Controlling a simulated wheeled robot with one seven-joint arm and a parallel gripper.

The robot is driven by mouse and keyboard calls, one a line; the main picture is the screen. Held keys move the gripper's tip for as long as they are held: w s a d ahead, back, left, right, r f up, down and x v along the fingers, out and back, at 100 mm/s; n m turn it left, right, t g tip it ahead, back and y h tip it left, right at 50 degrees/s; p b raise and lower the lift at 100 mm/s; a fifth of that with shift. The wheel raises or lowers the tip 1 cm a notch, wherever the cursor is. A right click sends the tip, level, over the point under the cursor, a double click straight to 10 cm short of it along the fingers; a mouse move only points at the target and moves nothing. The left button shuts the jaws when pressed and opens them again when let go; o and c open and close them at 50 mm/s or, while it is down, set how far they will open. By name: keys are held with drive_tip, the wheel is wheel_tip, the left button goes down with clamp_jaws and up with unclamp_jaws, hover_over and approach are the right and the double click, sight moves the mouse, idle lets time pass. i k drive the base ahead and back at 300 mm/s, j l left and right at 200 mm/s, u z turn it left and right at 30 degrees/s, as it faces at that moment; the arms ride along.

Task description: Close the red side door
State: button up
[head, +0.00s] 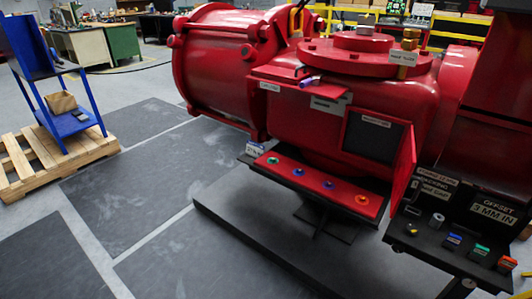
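The red side door (403,168) is on the front of the large red valve actuator (300,115). It stands open, swung outward and seen nearly edge-on. It is at the right side of a dark square opening (368,142) with a small white label along its top. My gripper is not in view in the head view, and nothing is seen touching the door.
A red shelf (320,187) with several coloured round pieces juts out below the opening. Right of the door, a black stand (445,245) holds labels and small coloured blocks. A blue rack (55,95) stands on a wooden pallet (50,160) at left. Floor mats (140,195) between are clear.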

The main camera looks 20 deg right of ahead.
sight(406, 165)
drive_tip(key=l+z, duration=0.25)
drive_tip(key=l, duration=1.05)
drive_tip(key=i+l+u, duration=0.15)
drive_tip(key=l, duration=0.2)
drive_tip(key=i+l+u, duration=0.15)
drive_tip(key=l, duration=0.25)
drive_tip(key=k+j+u, duration=0.15)
drive_tip(key=j+u, duration=0.3)
drive_tip(key=k+j+u, duration=0.15)
drive_tip(key=u, duration=0.25)
drive_tip(key=j, duration=0.1)
